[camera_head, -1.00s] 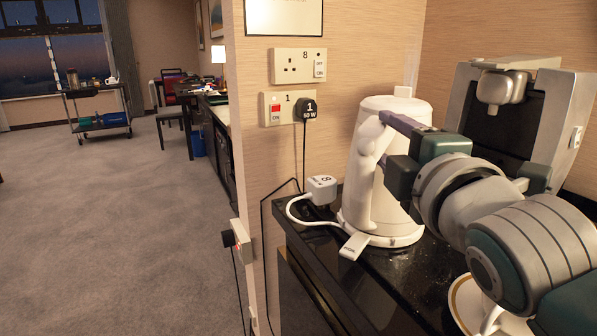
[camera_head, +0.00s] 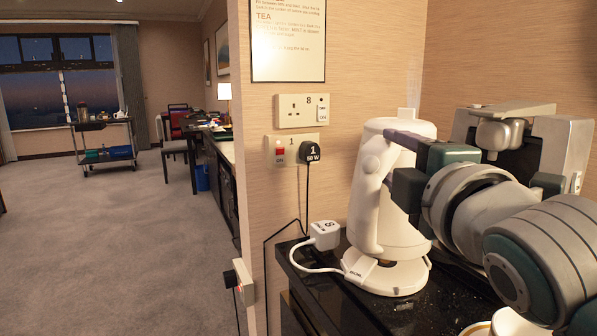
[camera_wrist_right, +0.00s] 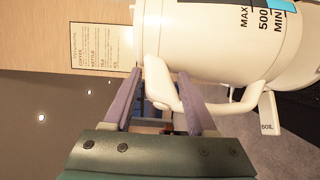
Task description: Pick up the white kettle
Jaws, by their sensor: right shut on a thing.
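The white kettle (camera_head: 398,205) stands near the edge of the black counter, upright or nearly so, over its white round base (camera_head: 385,278). I cannot tell whether a gap separates them. My right gripper (camera_head: 390,158) reaches in from the right and is shut on the kettle's handle (camera_head: 366,205). In the right wrist view, the kettle (camera_wrist_right: 235,45) fills the upper right, and its handle (camera_wrist_right: 160,82) lies between the two purple fingers of the gripper (camera_wrist_right: 163,95). My left gripper is out of view.
A white plug (camera_head: 324,235) and cord sit beside the base. The wall with sockets (camera_head: 301,110) is close behind. A coffee machine (camera_head: 565,145) stands to the right behind my arm. A cup (camera_head: 515,325) is at the front. Open carpet (camera_head: 110,240) lies left.

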